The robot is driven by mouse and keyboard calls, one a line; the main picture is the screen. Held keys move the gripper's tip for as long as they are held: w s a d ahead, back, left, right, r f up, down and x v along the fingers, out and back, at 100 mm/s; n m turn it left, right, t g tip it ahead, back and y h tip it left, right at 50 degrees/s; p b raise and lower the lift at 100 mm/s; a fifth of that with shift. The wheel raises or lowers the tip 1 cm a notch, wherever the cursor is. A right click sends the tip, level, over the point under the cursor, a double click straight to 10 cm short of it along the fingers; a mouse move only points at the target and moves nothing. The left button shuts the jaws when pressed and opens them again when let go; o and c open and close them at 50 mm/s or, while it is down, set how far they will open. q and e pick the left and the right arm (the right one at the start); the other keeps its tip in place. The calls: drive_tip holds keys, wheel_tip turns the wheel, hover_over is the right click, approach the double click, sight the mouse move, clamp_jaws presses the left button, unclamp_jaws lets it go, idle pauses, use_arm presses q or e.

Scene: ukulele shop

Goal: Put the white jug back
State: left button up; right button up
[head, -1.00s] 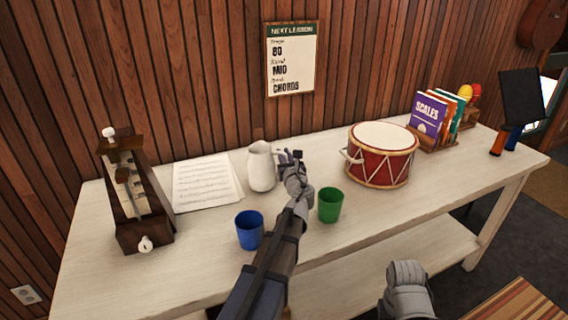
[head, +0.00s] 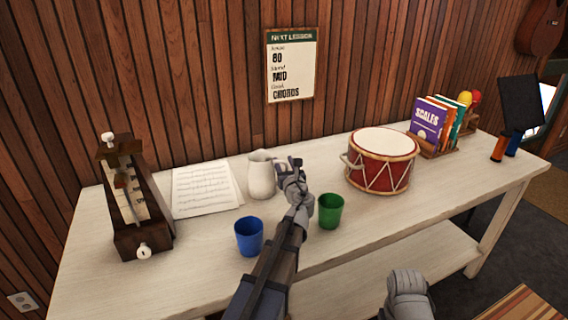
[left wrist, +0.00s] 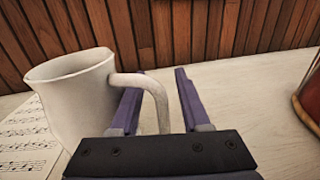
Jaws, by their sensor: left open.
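The white jug (head: 261,174) stands upright on the table, just right of the sheet music in the head view. In the left wrist view the jug (left wrist: 72,100) fills the left side, and its handle (left wrist: 150,90) reaches toward the fingers. My left gripper (head: 294,164) is beside the jug on its right. Its fingers (left wrist: 158,98) are open, with the handle's outer part between them and not visibly clamped. My right arm shows only as a grey part at the bottom of the head view; its fingers cannot be made out.
A blue cup (head: 249,237) and a green cup (head: 330,211) stand on either side of my left forearm. A red drum (head: 381,162) and a book rack (head: 436,149) are to the right.

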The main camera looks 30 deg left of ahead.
use_arm(q)
drive_tip(key=v, duration=1.2)
